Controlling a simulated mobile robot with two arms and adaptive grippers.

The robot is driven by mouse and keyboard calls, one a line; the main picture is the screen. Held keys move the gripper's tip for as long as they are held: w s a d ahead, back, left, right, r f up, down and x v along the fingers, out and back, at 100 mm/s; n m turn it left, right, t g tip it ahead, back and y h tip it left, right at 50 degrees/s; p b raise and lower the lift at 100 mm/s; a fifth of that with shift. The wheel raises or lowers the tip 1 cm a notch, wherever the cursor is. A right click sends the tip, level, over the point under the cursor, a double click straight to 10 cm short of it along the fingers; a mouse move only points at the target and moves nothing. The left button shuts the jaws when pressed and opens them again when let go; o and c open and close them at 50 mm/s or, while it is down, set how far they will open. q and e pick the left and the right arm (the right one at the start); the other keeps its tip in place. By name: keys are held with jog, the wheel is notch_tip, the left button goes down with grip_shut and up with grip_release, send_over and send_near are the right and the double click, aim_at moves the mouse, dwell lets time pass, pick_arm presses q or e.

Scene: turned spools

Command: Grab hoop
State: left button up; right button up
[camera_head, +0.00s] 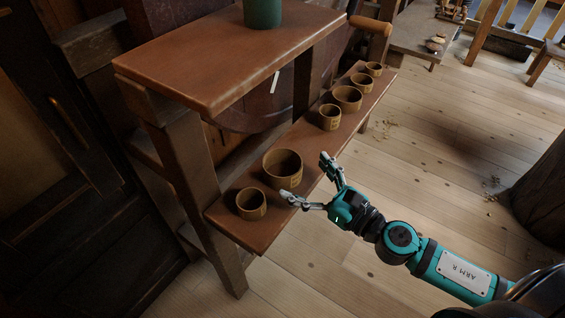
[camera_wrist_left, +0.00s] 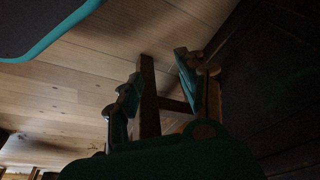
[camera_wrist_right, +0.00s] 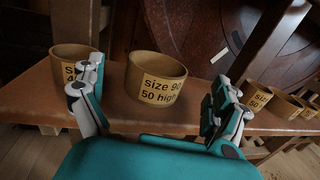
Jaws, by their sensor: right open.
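A wooden hoop labelled "size 90, 50 high" (camera_wrist_right: 157,80) stands on the lower shelf; it is the wide hoop (camera_head: 283,172) in the head view. My right gripper (camera_head: 305,176) is open and empty, its fingers pointing at this hoop from the front. In the right wrist view the hoop shows between the spread fingers, with no clear contact. A smaller hoop (camera_head: 251,204) stands to its left, its label partly hidden by a finger in the right wrist view. Several other hoops (camera_head: 330,118) stand farther along the shelf. My left gripper (camera_wrist_left: 157,82) is open and empty, away from the hoops.
The hoops' lower shelf (camera_head: 230,225) runs below a higher board (camera_head: 230,60) bearing a green container (camera_head: 262,12). A dark round trunk-like block (camera_head: 540,195) stands at the right. The plank floor (camera_head: 440,130) in front of the shelf is mostly clear.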

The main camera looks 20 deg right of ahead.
aim_at(270, 153)
jog(key=shift+x, duration=1.1)
jog(key=p+x, duration=0.1)
jog(key=x, duration=0.3)
jog(key=shift+w+f, duration=0.1)
jog(key=shift+w+a+f, duration=0.15)
jog(key=shift+w+a, duration=0.1)
jog(key=shift+w, duration=0.2)
pick_arm(q)
notch_tip(270, 153, down, 6)
jog(key=shift+s, duration=0.45)
pick_arm(e)
jog(key=c, duration=0.7)
